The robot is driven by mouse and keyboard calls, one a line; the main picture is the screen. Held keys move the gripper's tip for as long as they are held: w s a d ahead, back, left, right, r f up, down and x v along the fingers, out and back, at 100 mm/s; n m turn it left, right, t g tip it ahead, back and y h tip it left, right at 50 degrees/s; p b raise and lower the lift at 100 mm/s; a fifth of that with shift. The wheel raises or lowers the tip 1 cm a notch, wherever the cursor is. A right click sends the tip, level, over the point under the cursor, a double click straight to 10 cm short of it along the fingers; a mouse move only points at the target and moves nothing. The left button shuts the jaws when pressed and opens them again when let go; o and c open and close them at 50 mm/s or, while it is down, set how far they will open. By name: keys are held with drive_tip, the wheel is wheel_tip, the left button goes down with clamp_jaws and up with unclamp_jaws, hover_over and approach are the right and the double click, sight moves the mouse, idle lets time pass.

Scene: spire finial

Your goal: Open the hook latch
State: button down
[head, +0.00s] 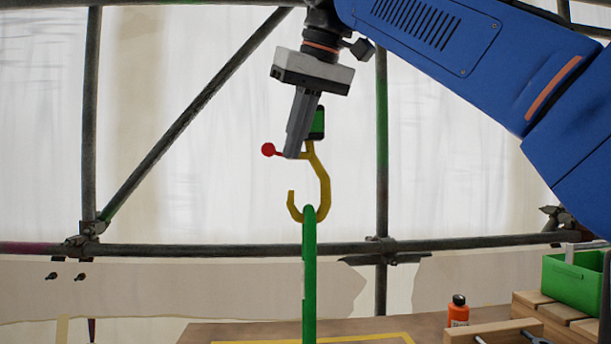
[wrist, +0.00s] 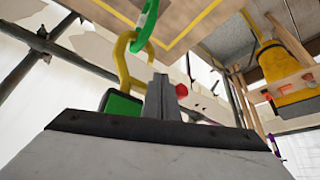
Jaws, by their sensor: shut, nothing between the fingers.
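A yellow hook (head: 325,185) hangs below a green block (head: 318,122). A green ring or sling (head: 309,270) passes through its bend. A short latch lever with a red ball (head: 268,149) sticks out to the left at the hook's top. No bar shows across the gap below it. My gripper (head: 292,155) is shut and empty, pointing down beside the lever, partly hiding it and the block. Contact cannot be told. In the wrist view, the fingers (wrist: 161,80) stand between the hook (wrist: 122,60) and the red ball (wrist: 181,90).
Dark scaffold bars (head: 240,249) cross behind the hook. A wooden table (head: 240,330) lies below, with an orange bottle (head: 458,311) and a green crate (head: 574,282) at the right. The air left of the red ball is free.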

drive_tip(key=shift+d+r, duration=0.2)
drive_tip(key=shift+r, duration=0.95)
drive_tip(key=shift+d+r, duration=0.15)
drive_tip(key=shift+r, duration=0.95)
